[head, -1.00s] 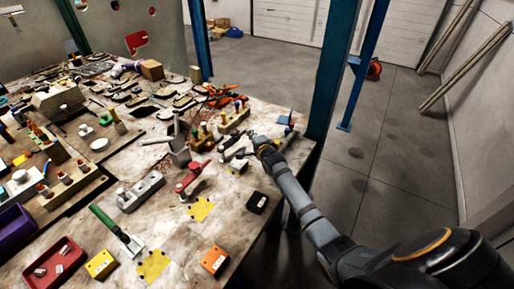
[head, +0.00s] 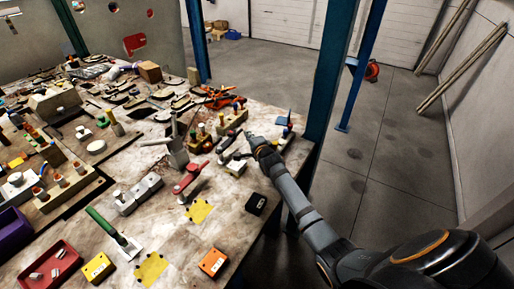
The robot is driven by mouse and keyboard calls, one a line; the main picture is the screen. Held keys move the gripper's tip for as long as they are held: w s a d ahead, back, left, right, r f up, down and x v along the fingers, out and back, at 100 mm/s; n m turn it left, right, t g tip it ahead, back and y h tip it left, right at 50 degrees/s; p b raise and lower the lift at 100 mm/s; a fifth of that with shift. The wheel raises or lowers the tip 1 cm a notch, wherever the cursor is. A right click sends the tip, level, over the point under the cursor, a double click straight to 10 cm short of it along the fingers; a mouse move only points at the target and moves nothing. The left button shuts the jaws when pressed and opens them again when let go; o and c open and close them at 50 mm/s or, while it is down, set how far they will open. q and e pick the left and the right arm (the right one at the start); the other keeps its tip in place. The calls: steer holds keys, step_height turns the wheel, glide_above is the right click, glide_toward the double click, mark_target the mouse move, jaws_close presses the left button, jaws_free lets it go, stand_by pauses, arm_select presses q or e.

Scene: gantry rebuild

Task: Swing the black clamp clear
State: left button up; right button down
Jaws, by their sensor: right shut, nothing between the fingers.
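My right gripper (head: 243,152) is low over the right part of the workbench, its arm coming in from the lower right. Its fingers are shut and empty. A dark, clamp-like piece (head: 228,142) lies close to the left of the gripper. It is small and partly merged with the gripper, so I cannot tell whether they touch or how its arm is turned. A clamp with a red handle (head: 187,178) stands further left on the bench. My left gripper is out of view.
The crowded workbench (head: 221,226) holds a grey block (head: 138,194), a green-handled scraper (head: 113,232), a black box (head: 256,203), an orange box (head: 213,262) and a red tray (head: 52,268). A blue post (head: 325,90) rises behind the bench's right edge. Floor to the right is open.

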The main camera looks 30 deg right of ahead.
steer(key=v, duration=1)
steer(key=shift+s+r, duration=0.2)
steer(key=shift+s, duration=0.15)
